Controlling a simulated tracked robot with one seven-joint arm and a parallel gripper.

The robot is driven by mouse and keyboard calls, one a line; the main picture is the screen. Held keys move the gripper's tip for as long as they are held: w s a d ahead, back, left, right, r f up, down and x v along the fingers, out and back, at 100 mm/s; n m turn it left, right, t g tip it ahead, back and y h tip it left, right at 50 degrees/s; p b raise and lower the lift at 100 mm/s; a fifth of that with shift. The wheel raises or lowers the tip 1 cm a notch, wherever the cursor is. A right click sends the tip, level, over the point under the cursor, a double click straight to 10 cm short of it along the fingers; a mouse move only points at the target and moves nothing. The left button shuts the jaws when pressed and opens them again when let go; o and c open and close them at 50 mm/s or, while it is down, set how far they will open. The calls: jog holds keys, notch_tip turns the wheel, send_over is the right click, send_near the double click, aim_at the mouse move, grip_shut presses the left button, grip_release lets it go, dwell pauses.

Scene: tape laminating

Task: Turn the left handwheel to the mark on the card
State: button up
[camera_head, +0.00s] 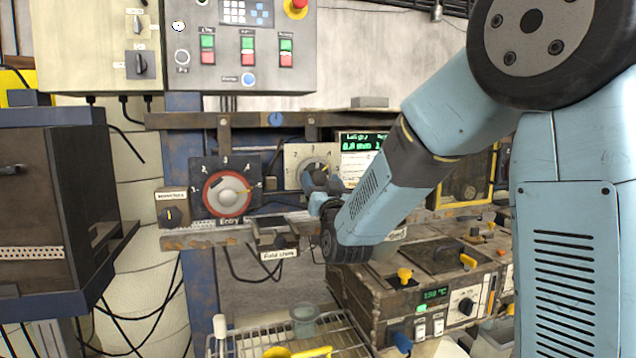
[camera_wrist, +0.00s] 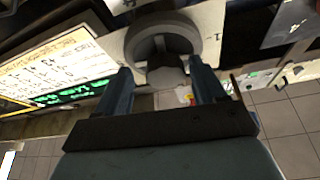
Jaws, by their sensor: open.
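The left handwheel (camera_head: 228,193), a red ring with a pale hub, sits on a dark numbered panel marked "Entry". A dark mark shows at its upper left, too small to read exactly. A grey handwheel (camera_head: 317,166) sits on a pale panel to its right. The card (camera_head: 360,168) is white with handwriting, below a green display; it also shows in the wrist view (camera_wrist: 68,66), too blurred to read. My gripper (camera_wrist: 161,72) is open, its fingers pointing at the grey handwheel (camera_wrist: 163,42), with its knob seen between them. I cannot tell whether they touch it. The red handwheel stands apart to the left.
A labelled box (camera_head: 274,235) juts out below, between the wheels. A wire rack (camera_head: 250,341) and a heater unit (camera_head: 430,292) lie lower down. A dark cabinet (camera_head: 75,190) stands left.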

jog(key=shift+a, duration=0.2)
jog(key=shift+c, duration=0.6)
jog(key=shift+s, duration=0.1)
jog(key=c, duration=0.9)
jog(key=shift+n+g+y, duration=0.3)
jog(key=shift+n+y, duration=0.9)
jog(key=shift+n, duration=0.8)
jog(key=shift+c, duration=0.2)
jog(key=o, duration=1.1)
jog(key=shift+c, duration=0.2)
jog(key=shift+d, duration=0.1)
